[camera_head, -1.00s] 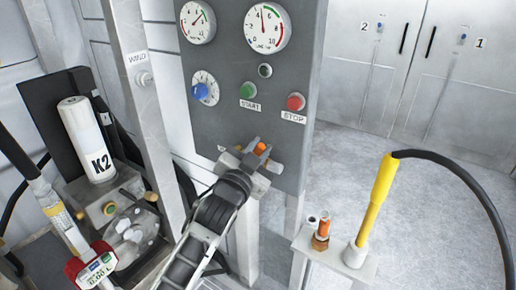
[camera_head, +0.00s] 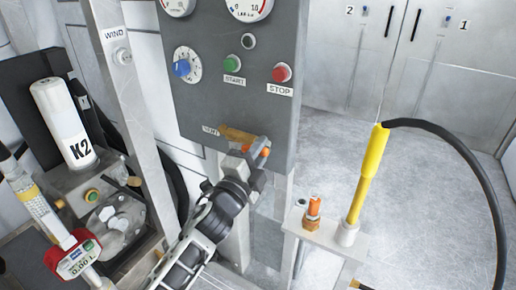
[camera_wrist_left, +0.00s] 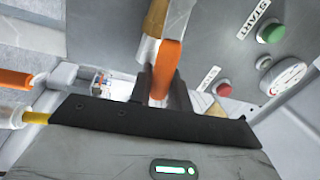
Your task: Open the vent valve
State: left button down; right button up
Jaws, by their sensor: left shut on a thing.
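The vent valve (camera_head: 238,135) is a brass-coloured body low on the grey panel, beside a small label that seems to read VENT. Its orange handle (camera_head: 265,152) shows at its right end, and in the left wrist view the handle (camera_wrist_left: 165,65) stands between the dark fingers. My left gripper (camera_head: 252,158) is shut on this handle. The fingers hide part of the handle and of the valve's front. My right gripper is not in view.
Green START (camera_head: 232,63) and red STOP (camera_head: 282,73) buttons and a blue knob (camera_head: 181,68) sit above the valve. At right, a bracket (camera_head: 335,242) carries an orange-tipped fitting (camera_head: 313,208) and a yellow wand (camera_head: 368,178) with a black hose. A K2 cartridge (camera_head: 62,125) stands left.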

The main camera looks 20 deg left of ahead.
pick_arm(q)
jog(key=shift+f+m+h+b, duration=0.35)
jog(key=shift+f+m, duration=0.3)
jog(key=shift+m, duration=0.55)
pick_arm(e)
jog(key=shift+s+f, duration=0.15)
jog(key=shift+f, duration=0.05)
pick_arm(q)
jog(key=shift+f, duration=0.1)
jog(key=c, duration=1.4)
grip_release()
jog(key=shift+o, duration=0.2)
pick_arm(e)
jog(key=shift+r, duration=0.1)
pick_arm(q)
jog(key=shift+s, duration=0.1)
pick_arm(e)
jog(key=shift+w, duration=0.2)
pick_arm(q)
jog(key=b+v, duration=0.2)
jog(key=v, duration=1.3)
jog(key=shift+s+a, duration=0.2)
jog(key=shift+s, duration=0.2)
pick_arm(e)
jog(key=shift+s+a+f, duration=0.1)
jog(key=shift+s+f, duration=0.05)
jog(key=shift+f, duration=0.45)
